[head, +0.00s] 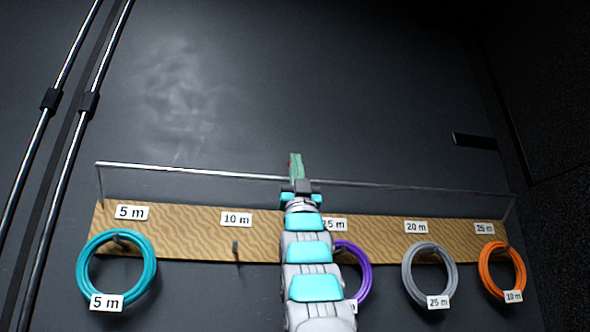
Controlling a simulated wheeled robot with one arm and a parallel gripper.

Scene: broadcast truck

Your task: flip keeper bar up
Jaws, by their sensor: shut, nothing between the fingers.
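The keeper bar (205,171) is a long thin metal rod that runs across the picture above the labelled wooden board (185,219). Its bent ends come down to the board's left and right ends. My arm hides the middle of the board and a short stretch of the bar.
Coils hang on the board's pegs: teal (82,272), purple (365,268), grey (407,268) and orange (486,280). The peg (235,250) under the 10 m label is bare. Metal rails (62,195) run up the left side.

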